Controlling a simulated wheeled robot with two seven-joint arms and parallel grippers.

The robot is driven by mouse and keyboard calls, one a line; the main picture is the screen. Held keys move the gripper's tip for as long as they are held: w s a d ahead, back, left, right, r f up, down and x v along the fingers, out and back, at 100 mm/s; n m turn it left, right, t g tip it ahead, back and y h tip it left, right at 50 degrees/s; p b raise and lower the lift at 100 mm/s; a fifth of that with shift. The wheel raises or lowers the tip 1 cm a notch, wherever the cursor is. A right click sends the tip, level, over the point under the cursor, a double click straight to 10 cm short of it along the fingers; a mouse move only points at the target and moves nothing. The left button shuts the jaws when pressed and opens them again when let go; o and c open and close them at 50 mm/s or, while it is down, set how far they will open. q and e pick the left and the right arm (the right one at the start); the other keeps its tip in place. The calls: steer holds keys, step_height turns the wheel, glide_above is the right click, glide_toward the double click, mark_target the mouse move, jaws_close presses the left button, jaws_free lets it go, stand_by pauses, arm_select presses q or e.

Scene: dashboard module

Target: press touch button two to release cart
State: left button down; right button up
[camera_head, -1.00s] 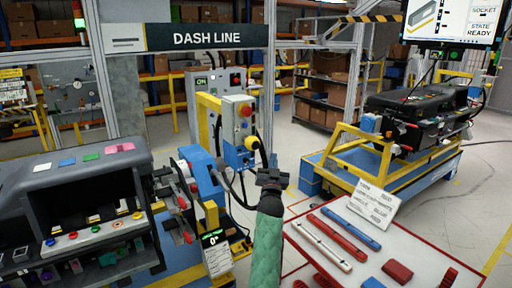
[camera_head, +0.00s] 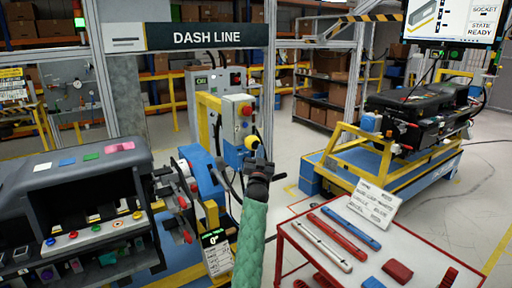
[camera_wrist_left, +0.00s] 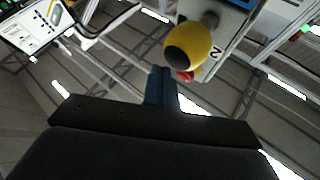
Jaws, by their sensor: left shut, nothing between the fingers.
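A yellow domed touch button (camera_head: 252,142) sticks out from the side of a grey control box (camera_head: 238,108) on a yellow post. In the left wrist view the yellow button (camera_wrist_left: 188,45) has a dark front, and a mark like a 2 stands beside it on the box. My left gripper (camera_head: 260,160), at the end of a green-sleeved arm, is just below the button in the head view. In the left wrist view its shut, empty fingers (camera_wrist_left: 161,85) point toward the button; whether they touch it I cannot tell. My right gripper is out of view.
A yellow-framed cart (camera_head: 350,160) on a blue base carries a dark dashboard module at right. Another dark dashboard module (camera_head: 75,190) is at left beside a blue fixture (camera_head: 203,178). A red-edged table (camera_head: 345,262) with several parts stands at front right.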

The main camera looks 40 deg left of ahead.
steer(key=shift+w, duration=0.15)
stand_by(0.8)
